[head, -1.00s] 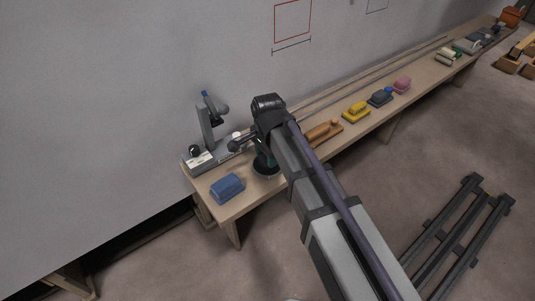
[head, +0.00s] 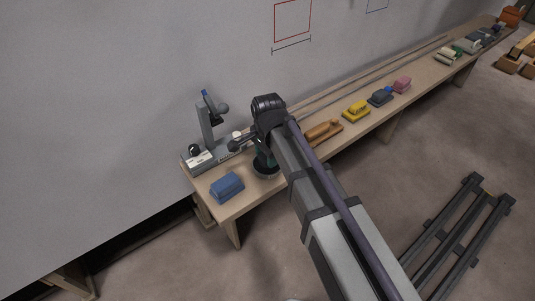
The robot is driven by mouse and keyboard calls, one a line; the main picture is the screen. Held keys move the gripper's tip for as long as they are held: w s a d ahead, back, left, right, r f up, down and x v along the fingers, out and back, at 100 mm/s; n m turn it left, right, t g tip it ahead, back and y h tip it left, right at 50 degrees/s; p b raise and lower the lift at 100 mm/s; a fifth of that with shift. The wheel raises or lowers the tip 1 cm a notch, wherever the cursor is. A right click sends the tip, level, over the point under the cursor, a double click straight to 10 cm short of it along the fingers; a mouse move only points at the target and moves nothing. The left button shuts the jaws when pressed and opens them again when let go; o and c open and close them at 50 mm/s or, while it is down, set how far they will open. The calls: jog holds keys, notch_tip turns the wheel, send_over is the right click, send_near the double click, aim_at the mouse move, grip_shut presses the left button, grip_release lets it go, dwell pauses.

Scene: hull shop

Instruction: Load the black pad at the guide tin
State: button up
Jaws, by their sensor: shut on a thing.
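My arm reaches over the near end of the bench, and its dark wrist hangs above a round grey tin (head: 267,175), which I take for the guide tin. My gripper (head: 262,151) is small, dark and partly hidden by my own arm. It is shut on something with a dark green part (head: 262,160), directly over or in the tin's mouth. This fits the black pad, but its black face is hidden. I cannot tell whether it touches the tin's contents.
A blue block (head: 227,187) lies left of the tin. A grey stand device (head: 205,135) is behind it at the wall. An orange-brown block (head: 322,132), a yellow block (head: 356,111) and a pink block (head: 402,85) sit along the bench. A dark rack (head: 460,235) stands on the floor.

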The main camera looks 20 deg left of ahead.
notch_tip(320, 180, up, 7)
jog(key=p, duration=0.7)
dwell(0.5)
notch_tip(320, 180, up, 20)
jog(key=p, duration=2)
